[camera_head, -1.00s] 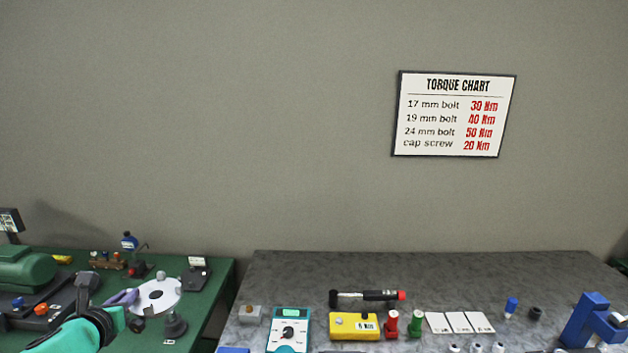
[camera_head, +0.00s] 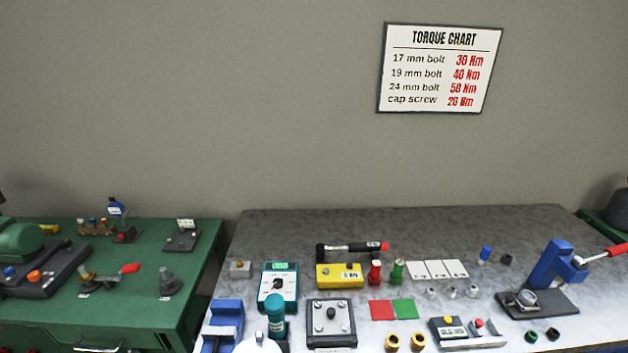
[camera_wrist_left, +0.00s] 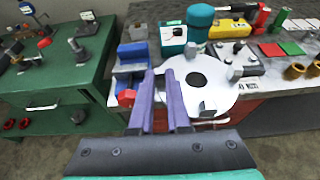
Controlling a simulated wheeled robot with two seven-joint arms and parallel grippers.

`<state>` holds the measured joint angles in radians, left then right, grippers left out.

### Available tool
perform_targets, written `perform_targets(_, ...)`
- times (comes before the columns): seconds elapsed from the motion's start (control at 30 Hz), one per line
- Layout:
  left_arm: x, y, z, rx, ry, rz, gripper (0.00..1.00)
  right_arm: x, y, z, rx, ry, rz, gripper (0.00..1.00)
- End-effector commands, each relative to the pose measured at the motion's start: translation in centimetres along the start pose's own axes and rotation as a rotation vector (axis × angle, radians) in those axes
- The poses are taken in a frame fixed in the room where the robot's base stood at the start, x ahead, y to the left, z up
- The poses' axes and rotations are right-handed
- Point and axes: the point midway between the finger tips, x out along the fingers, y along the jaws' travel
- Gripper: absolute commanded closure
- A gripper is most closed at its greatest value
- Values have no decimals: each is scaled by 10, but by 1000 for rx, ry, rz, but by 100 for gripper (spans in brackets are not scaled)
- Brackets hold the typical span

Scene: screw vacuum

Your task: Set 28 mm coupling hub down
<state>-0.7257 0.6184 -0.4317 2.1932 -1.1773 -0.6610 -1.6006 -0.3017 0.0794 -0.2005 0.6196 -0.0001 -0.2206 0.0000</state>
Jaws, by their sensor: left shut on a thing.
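The coupling hub is a white disc with a dark round bore and grey lugs; it fills the middle of the left wrist view (camera_wrist_left: 222,88). My left gripper (camera_wrist_left: 165,92), with purple fingers, is shut on its near left side. The hub hangs at the front of the grey bench, in front of a blue vise (camera_wrist_left: 131,58) and a teal cylinder (camera_wrist_left: 201,20). In the head view only its top edge (camera_head: 258,345) shows at the bottom; the left gripper is out of that view. Its height above the bench cannot be told. My right gripper is not in view.
The grey bench (camera_head: 400,228) holds a teal meter (camera_head: 278,287), a dark square plate (camera_head: 332,325), a yellow box (camera_head: 339,276) and a blue press (camera_head: 556,265). The green bench (camera_head: 125,305) at left holds a grey post (camera_head: 168,283). A gap separates the benches.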

Motion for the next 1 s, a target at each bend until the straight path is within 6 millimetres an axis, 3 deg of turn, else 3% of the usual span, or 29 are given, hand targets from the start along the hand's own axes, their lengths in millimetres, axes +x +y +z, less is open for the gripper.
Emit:
perform_targets(0.4,35,1,-84,2,-1,1,100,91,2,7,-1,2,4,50)
perform_targets(0.5,39,1,-94,2,-1,1,100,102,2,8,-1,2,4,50)
perform_targets(1.0,38,2,-92,-3,0,4,100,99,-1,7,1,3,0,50)
